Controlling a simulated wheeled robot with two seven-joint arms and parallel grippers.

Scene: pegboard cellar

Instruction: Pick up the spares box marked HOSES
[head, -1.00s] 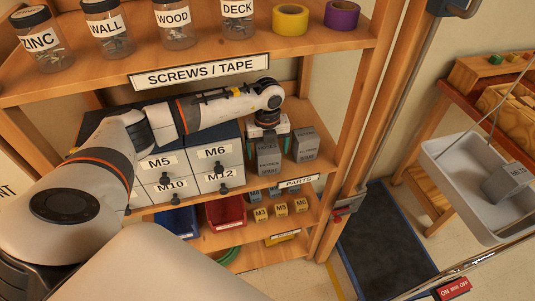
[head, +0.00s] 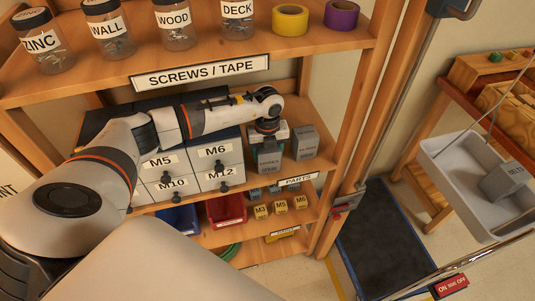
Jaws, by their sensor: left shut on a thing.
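A dark grey spares box (head: 268,160) stands on the middle shelf, right of the drawer unit. Its label is too small to read for certain. My left gripper (head: 268,141) reaches down over this box from above and is shut on it; the fingers hide part of its upper end. A second grey spares box (head: 305,144) stands just to its right, with an unclear label. Another grey box, marked BELTS (head: 506,180), lies in the pale hanging tray at the right. My right gripper is not in view.
The drawer unit (head: 205,170) stands close on the left. The upper shelf board (head: 330,48), with jars and tape rolls, overhangs in front. A shelf post (head: 350,120) bounds the right side. The pale tray (head: 455,190) hangs at the right.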

